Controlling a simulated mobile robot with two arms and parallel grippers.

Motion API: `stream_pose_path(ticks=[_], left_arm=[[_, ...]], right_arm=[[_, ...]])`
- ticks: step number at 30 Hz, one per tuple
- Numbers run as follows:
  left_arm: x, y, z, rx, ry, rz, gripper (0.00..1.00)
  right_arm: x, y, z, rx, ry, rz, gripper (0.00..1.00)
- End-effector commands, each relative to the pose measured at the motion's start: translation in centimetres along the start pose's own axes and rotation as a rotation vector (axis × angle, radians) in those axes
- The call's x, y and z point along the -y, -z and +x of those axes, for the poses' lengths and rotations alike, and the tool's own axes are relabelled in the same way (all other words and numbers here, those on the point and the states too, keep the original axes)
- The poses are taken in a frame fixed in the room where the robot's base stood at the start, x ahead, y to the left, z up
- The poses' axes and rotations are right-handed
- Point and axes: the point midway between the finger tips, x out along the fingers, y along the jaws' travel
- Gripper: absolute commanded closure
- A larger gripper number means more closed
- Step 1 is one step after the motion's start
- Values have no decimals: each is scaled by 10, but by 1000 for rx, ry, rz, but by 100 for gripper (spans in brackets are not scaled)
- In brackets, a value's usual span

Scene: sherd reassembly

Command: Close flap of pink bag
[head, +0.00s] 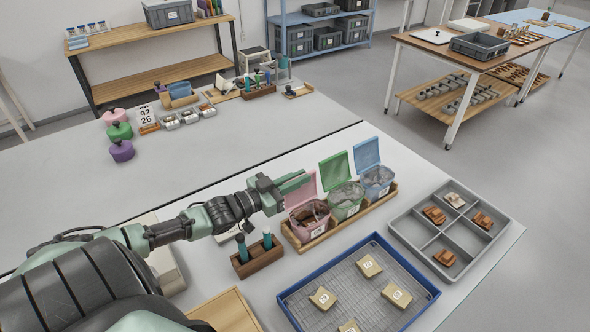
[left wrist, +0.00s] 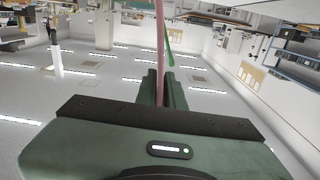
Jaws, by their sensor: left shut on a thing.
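The pink bag (head: 310,219) stands open at the left end of a wooden tray (head: 343,226), with dark sherds visible inside. Its pink flap (head: 308,186) stands upright behind the opening, partly hidden by my left gripper (head: 293,182). My left gripper comes in from the left and is shut on the flap. In the left wrist view, the flap shows edge-on as a thin pink strip (left wrist: 160,50) between the fingers (left wrist: 161,88). My right gripper is not in view.
A green bag (head: 346,200) and a blue bag (head: 377,181) stand to the right on the same tray, flaps upright. A blue-rimmed rack (head: 432,294) with labelled blocks is in front. A grey divided tray (head: 399,226) lies right. A wooden holder (head: 259,259) with upright tools stands below my left arm.

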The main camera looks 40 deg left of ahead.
Motion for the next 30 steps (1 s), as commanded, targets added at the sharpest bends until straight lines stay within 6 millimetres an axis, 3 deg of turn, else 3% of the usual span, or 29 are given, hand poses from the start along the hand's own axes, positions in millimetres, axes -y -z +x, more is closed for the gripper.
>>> stream_pose_path(ticks=[1, 3, 8, 16, 18, 19, 30], left_arm=[[-7, 7, -1, 4, 3, 57, 100], [-15, 6, -1, 4, 3, 152, 100], [-24, 2, 0, 3, 1, 275, 100], [-24, 1, 0, 2, 0, 285, 100], [-24, 1, 0, 2, 0, 285, 74], [-24, 2, 0, 2, 0, 284, 68], [-24, 5, 0, 1, 0, 283, 68]], right_arm=[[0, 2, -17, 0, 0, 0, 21], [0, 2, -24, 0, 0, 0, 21], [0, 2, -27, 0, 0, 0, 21], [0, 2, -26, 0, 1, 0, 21], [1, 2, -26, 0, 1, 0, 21], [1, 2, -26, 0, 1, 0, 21], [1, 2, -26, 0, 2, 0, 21]])
